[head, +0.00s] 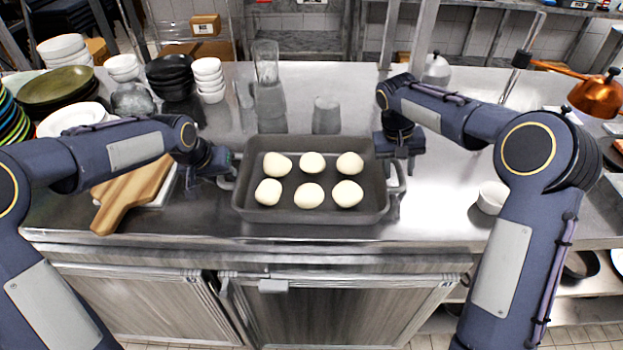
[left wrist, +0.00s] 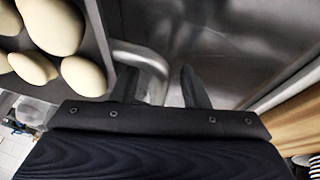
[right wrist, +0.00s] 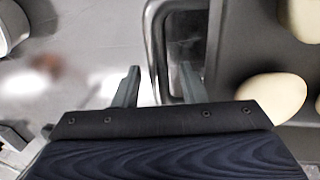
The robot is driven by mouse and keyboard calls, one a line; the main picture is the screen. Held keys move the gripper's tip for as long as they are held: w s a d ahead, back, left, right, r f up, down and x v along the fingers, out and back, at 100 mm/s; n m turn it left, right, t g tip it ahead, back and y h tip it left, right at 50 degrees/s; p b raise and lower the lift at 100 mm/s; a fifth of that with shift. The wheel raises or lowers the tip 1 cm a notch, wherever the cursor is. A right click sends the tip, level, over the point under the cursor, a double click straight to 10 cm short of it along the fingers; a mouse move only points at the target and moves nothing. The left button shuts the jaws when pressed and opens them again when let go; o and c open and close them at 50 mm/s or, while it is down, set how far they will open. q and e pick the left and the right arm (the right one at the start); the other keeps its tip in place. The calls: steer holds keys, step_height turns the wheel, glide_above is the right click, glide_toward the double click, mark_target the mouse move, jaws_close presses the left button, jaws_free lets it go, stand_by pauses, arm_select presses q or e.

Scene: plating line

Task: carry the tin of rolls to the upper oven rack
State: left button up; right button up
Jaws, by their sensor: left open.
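A dark grey tin (head: 310,216) stands on the steel counter in the head view, with several pale rolls (head: 309,195) in two rows inside it. It has a loop handle at each short end. My left gripper (head: 226,178) is at the tin's left handle. In the left wrist view its fingers (left wrist: 158,88) are apart, with the handle (left wrist: 143,58) between them. My right gripper (head: 404,160) is at the right handle (head: 397,180). In the right wrist view its fingers (right wrist: 160,88) are apart, one on each side of the handle bar (right wrist: 154,40). The oven rack is not in view.
A wooden board (head: 130,194) lies left of the tin, close to my left arm. Glasses (head: 270,105) stand behind the tin, and bowls (head: 171,75) and plates (head: 57,86) at the back left. A small white bowl (head: 492,197) is at the right. The counter's front strip is clear.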

arm_select(q)
steer(key=shift+c, duration=0.2)
arm_select(e)
steer(key=shift+c, duration=0.2)
arm_select(q)
jaws_close()
arm_select(e)
jaws_close()
arm_select(q)
steer(key=shift+r, duration=0.1)
arm_select(e)
steer(key=shift+r, duration=0.15)
stand_by(0.5)
